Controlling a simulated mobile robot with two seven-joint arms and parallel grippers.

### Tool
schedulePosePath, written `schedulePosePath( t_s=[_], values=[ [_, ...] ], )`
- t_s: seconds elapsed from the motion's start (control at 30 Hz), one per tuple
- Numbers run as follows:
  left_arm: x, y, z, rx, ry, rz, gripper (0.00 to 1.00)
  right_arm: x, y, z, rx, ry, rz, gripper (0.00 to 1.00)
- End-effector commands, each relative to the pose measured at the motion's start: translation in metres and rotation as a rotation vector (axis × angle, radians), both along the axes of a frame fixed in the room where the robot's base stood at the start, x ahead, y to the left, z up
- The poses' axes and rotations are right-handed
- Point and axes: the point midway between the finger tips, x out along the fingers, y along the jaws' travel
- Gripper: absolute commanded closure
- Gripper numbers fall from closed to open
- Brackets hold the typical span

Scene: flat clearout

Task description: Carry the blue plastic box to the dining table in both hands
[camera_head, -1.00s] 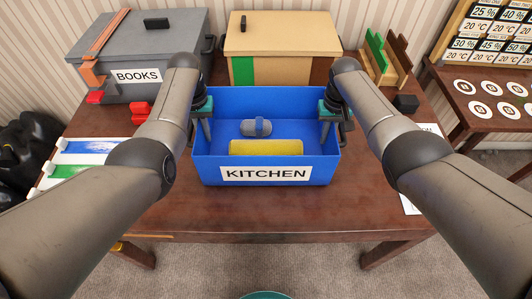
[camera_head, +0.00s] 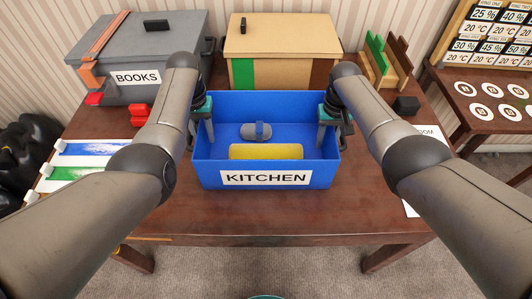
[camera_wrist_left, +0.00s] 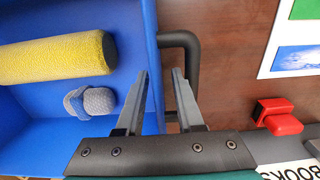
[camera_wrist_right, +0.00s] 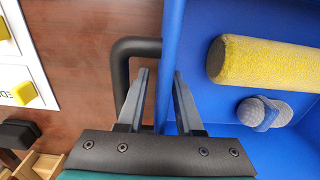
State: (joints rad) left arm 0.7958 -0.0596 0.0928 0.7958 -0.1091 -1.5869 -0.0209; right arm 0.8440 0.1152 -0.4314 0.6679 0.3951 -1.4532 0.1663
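The open blue plastic box (camera_head: 204,172), labelled KITCHEN, sits on the wooden table in front of me. A yellow roll (camera_head: 266,151) and a grey item with a blue band (camera_head: 256,131) lie inside. My left gripper (camera_wrist_left: 160,75) is at the box's left side wall, with one finger on either side of it. My right gripper (camera_wrist_right: 161,74) straddles the right side wall likewise. Both look open, with gaps between fingers and wall. A dark handle shows outside each wall, in the left wrist view (camera_wrist_left: 183,40) and right wrist view (camera_wrist_right: 122,62). The fingertips' depth is unclear.
A grey BOOKS box (camera_head: 172,90) and a tan box (camera_head: 280,60) stand behind on the table (camera_head: 300,215). Red blocks (camera_head: 140,114) and colour sheets (camera_head: 90,150) lie left. A rack (camera_head: 385,65) and a black block (camera_head: 406,105) are right. The front strip is clear.

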Motion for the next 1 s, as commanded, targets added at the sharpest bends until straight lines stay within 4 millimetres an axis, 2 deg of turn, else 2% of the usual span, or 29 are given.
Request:
schedulePosePath(
  t_s=[0.5,0.77,1.0],
  values=[
    [0.000,-0.001,0.063,-0.002,-0.001,-0.002,0.64,0.000,-0.001,0.000,-0.002,-0.001,-0.001,0.64],
    [-0.001,-0.001,0.069,-0.002,0.000,-0.002,0.64,0.001,-0.001,0.007,-0.001,-0.002,0.000,0.64],
    [-0.001,-0.001,0.069,-0.002,0.000,-0.002,0.64,0.002,-0.001,0.037,0.000,-0.006,0.000,0.64]
  ],
)
